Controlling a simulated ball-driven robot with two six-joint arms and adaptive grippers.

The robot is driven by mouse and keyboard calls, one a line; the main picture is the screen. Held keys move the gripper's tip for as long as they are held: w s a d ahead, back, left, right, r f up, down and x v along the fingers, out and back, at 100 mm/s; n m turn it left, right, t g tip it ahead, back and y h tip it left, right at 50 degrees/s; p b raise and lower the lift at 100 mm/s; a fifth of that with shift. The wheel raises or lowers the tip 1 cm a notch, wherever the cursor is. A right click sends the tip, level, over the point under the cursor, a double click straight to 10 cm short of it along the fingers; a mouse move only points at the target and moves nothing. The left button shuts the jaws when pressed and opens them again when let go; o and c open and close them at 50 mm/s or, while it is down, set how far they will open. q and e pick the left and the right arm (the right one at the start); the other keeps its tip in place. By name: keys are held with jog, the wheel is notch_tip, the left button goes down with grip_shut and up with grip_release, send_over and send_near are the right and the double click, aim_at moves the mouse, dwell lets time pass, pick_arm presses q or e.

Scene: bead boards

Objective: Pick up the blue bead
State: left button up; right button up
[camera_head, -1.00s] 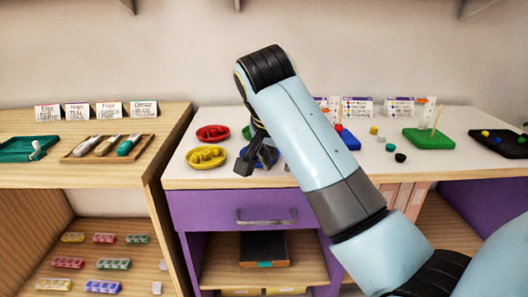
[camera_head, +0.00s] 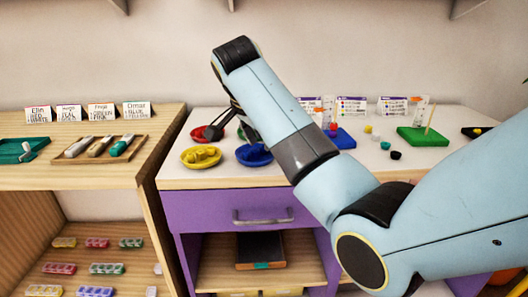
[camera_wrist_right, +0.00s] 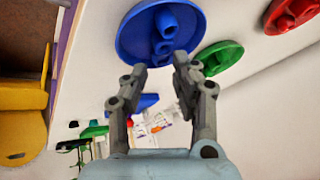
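A blue dish (camera_head: 254,160) with blue beads in it stands on the white top near its front edge. In the right wrist view the blue dish (camera_wrist_right: 130,42) is at the top, with several blue beads (camera_wrist_right: 166,24) in its middle. My right gripper (camera_head: 232,130) shows dark above and behind the blue dish, one finger overlapping the red dish. In the wrist view its fingers (camera_wrist_right: 160,68) are spread and empty, pointing at the dish's rim. My left gripper is out of view.
A yellow dish (camera_head: 202,164) and a red dish (camera_head: 196,135) stand close by. A green dish (camera_wrist_right: 217,61) shows beside the blue one. To the right are a green board (camera_head: 415,137) with a peg, loose beads and cards. A wooden tray (camera_head: 75,156) stands left.

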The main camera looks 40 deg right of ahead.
aim_at(264, 150)
jog(key=x, duration=0.3)
jog(key=shift+s+a, duration=0.1)
jog(key=c, duration=0.4)
